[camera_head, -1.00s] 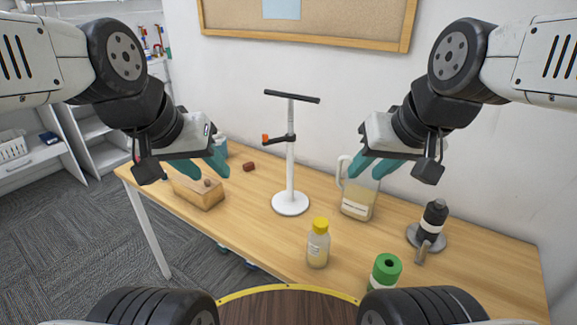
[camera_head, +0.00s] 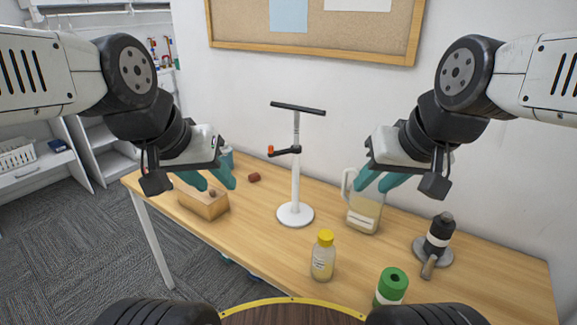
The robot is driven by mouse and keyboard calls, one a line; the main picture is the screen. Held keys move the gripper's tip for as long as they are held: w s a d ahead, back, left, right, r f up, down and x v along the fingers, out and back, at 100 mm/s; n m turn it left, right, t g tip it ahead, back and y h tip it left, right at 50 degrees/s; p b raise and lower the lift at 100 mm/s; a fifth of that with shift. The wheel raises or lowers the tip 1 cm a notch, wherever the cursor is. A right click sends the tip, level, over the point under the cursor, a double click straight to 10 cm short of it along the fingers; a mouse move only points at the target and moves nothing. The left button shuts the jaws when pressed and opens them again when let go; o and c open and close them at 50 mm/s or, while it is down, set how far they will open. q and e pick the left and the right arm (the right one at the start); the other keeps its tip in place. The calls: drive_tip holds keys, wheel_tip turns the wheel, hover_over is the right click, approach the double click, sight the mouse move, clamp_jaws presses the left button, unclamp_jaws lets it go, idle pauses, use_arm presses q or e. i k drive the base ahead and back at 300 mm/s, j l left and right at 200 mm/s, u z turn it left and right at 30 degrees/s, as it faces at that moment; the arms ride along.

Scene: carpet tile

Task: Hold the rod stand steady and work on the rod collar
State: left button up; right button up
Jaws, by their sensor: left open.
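The rod stand (camera_head: 296,185) stands upright on the wooden table, with a round white base, a white rod and a black bar across its top. The rod collar (camera_head: 286,151) sits part way up the rod, a black clamp arm with an orange knob at its left end. My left gripper (camera_head: 212,185) is open and empty, left of the stand and in front of the wooden block. My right gripper (camera_head: 370,184) is right of the stand, its teal fingers apart with nothing seen between them, overlapping the pitcher in view. Neither gripper touches the stand.
A wooden block (camera_head: 203,205) lies at the left, with a small red-brown piece (camera_head: 254,177) behind.

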sight(272, 153)
drive_tip(key=j+z, duration=0.15)
drive_tip(key=z, duration=0.25)
drive_tip(key=j+z, duration=0.2)
drive_tip(key=z, duration=0.15)
drive_tip(key=j+z, duration=0.15)
drive_tip(key=z, duration=0.25)
drive_tip(key=j+z, duration=0.15)
drive_tip(key=j, duration=0.3)
drive_tip(key=k+j+z, duration=0.15)
drive_tip(key=j, duration=0.3)
drive_tip(key=k+j+z, duration=0.1)
drive_tip(key=j, duration=0.35)
drive_tip(key=k+j+z, duration=0.15)
drive_tip(key=j, duration=0.55)
drive_tip(key=k+j, duration=0.15)
